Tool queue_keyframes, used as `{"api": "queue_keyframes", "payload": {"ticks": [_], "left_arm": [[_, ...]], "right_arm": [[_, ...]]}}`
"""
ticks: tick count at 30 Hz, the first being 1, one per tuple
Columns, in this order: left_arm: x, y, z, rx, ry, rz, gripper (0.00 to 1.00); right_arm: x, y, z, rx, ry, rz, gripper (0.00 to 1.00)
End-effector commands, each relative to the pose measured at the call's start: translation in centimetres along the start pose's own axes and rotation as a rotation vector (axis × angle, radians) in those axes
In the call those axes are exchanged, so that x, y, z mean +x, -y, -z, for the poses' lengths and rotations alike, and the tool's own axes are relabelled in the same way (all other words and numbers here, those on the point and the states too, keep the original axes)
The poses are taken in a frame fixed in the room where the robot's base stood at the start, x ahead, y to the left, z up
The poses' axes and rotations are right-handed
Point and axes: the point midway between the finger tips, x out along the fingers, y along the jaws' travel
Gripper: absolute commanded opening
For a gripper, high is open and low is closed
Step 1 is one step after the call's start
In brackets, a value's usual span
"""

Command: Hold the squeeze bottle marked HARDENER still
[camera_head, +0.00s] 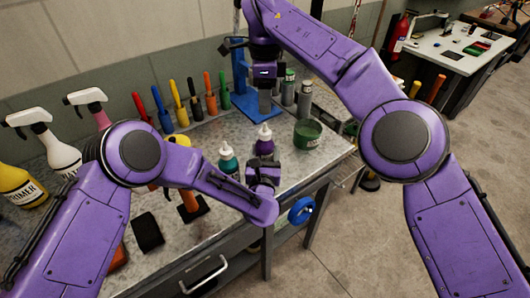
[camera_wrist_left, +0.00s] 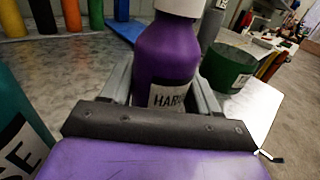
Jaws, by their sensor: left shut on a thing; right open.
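The HARDENER squeeze bottle is purple with a white top and stands upright on the bench in the head view (camera_head: 264,142). In the left wrist view the bottle (camera_wrist_left: 168,55) is between the fingers, its label partly hidden by the gripper's edge. My left gripper (camera_head: 263,166) is shut on the bottle low on its body. My right gripper (camera_head: 265,100) is open, farther back above the bench near the blue stand, with nothing seen between its fingers.
A teal bottle (camera_head: 228,160) stands close left of the purple one. A green tin (camera_head: 307,134) stands to its right, near the bench edge. Several coloured-handled tools (camera_head: 195,98), a blue stand (camera_head: 240,75) and grey cans (camera_head: 304,98) are behind. Spray bottles (camera_head: 50,140) stand at left.

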Motion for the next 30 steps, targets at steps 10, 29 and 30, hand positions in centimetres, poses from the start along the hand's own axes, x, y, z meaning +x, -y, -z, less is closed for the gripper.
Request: {"api": "queue_keyframes", "payload": {"ticks": [10,29,30], "left_arm": [[0.0,0.0,0.0,0.000,0.001,0.000,0.24],[0.0,0.0,0.0,0.000,0.000,0.000,0.24],[0.0,0.0,0.0,0.000,0.000,0.000,0.24]], "right_arm": [[2.5,10.0,6.5,-0.199,-0.128,0.385,0.60],[2.5,21.4,10.5,-1.263,-0.349,1.553,0.60],[3.0,20.5,10.2,-1.346,-0.339,1.616,0.60]]}}
